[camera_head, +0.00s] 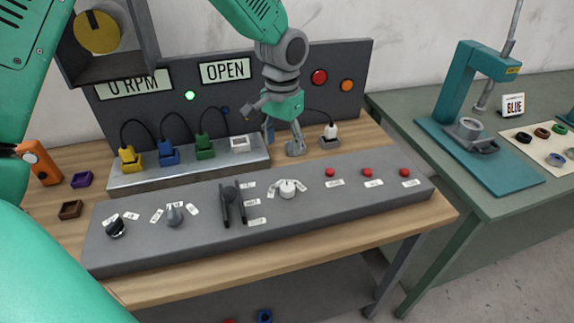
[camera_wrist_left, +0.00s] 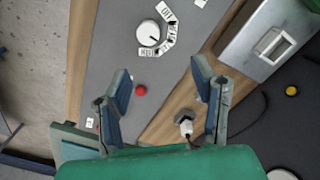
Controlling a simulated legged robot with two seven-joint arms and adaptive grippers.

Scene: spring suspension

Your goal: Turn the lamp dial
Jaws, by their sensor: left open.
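A white round dial (camera_head: 288,188) sits on the grey sloped control panel (camera_head: 330,201), with small labels around it. It also shows in the left wrist view (camera_wrist_left: 149,33), beyond the fingertips. A grey dial (camera_head: 174,214) and a black dial (camera_head: 115,227) are farther left on the panel. Their labels are too small to read surely, so I cannot tell which is the lamp dial. My left gripper (camera_head: 282,140) hangs above the back of the bench, behind the white dial. It also shows in the left wrist view (camera_wrist_left: 160,78), open and empty, touching no dial. My right gripper is not in view.
A black lever (camera_head: 229,194) stands left of the white dial. Red buttons (camera_head: 367,172) are to its right. A metal socket strip (camera_head: 190,165) with coloured plugs and cables lies behind the panel. A white plug (camera_head: 330,131) stands near my gripper. A teal press (camera_head: 460,100) is on the right table.

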